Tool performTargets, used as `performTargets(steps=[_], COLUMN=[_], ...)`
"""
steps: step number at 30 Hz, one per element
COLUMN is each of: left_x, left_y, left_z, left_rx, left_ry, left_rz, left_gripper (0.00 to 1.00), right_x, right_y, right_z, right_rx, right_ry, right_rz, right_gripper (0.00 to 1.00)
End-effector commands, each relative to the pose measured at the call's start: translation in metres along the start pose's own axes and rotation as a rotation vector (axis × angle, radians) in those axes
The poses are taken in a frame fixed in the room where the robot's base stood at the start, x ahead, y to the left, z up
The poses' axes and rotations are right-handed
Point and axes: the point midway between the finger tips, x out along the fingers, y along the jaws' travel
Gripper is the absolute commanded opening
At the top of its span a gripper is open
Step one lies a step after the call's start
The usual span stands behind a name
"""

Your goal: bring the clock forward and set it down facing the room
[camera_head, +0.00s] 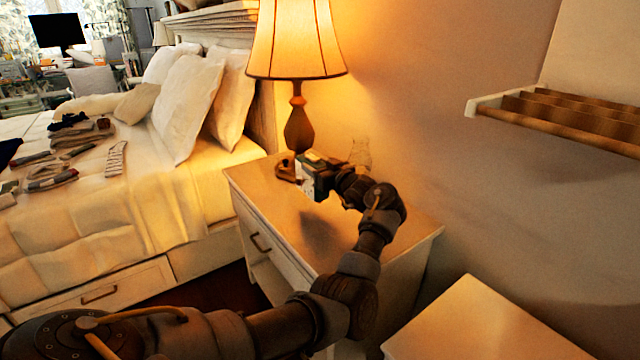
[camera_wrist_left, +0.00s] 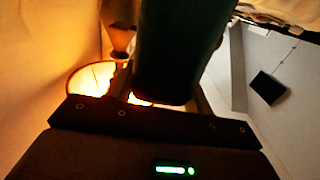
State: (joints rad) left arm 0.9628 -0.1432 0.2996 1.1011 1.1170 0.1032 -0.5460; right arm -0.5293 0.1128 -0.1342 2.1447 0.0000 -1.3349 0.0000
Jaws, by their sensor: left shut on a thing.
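The clock (camera_head: 308,180) is a small box-like thing with a pale front and dark green sides, at the nightstand's back part in the head view. My left gripper (camera_head: 325,174) reaches in over the nightstand and is shut on it. In the left wrist view the clock (camera_wrist_left: 182,50) is a dark green block between the fingers, filling the upper middle. I cannot tell whether its base touches the nightstand (camera_head: 280,225). Its dial cannot be made out. My right gripper is not in view.
A lit lamp (camera_head: 297,45) stands behind the clock. A small brown object (camera_head: 287,170) sits left of it, and a clear glass vessel (camera_head: 360,154) is behind my wrist. The nightstand's front top is clear. The bed (camera_head: 110,210) is at left; a wall shelf (camera_head: 560,115) is at right.

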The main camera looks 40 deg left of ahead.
Motion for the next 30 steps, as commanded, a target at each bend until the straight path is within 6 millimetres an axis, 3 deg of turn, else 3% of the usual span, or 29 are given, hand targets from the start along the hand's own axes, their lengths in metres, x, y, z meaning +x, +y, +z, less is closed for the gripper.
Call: performTargets(steps=[4, 16, 22, 30], left_x=[0.007, 0.013, 0.012, 0.012], left_y=[0.01, 0.017, 0.017, 0.017], left_z=[0.013, 0.024, 0.052, 0.052], left_rx=[0.0, 0.0, 0.001, -0.001], left_ry=[0.004, 0.003, 0.003, 0.004], left_rz=[0.0, 0.0, 0.0, 0.0], left_gripper=[0.0, 0.0, 0.0, 0.0], right_x=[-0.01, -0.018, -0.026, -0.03], right_y=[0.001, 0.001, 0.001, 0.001], right_z=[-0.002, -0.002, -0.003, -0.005], right_rx=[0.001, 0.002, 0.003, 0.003], right_ry=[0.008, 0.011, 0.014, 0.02], right_rz=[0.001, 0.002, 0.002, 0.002], right_gripper=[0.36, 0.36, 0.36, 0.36])
